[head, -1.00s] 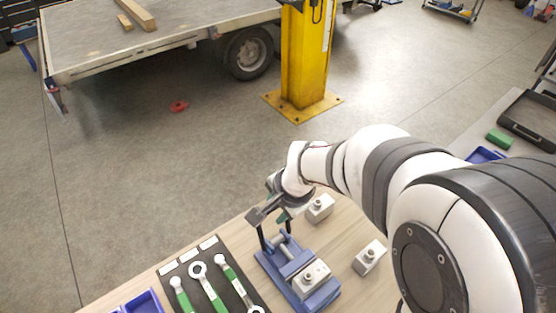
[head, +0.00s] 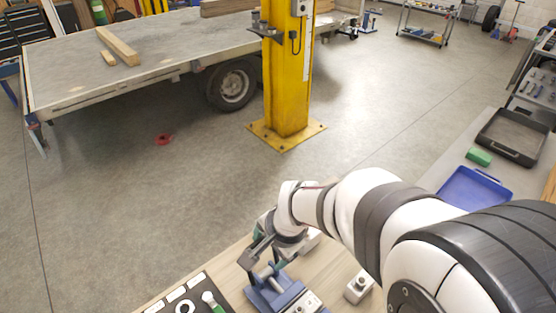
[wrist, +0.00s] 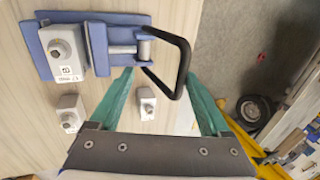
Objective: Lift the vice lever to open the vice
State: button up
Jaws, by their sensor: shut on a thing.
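The blue vice (head: 262,297) stands on the wooden bench at the bottom of the head view, cut off by the frame edge. In the wrist view the vice (wrist: 97,45) is at the upper left, clamping a grey block (wrist: 62,47). Its black lever (wrist: 187,50) is a bent loop that sticks out past the vice's right end. My gripper (wrist: 162,74) has its two green fingers on either side of the lever loop and is shut on it. In the head view my gripper (head: 262,254) is over the vice's far end and hides most of the lever.
Loose grey blocks stand beside the vice (wrist: 70,113), (wrist: 147,104). A dark tool board (head: 190,302) with green-handled wrenches lies left of the vice. A blue tray (head: 475,188) is at the right. The floor beyond the bench is open up to the yellow post (head: 288,75).

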jog(key=shift+s+f, duration=0.1)
jog(key=shift+s, duration=0.1)
jog(key=v, duration=1.6)
jog(key=shift+w, duration=0.15)
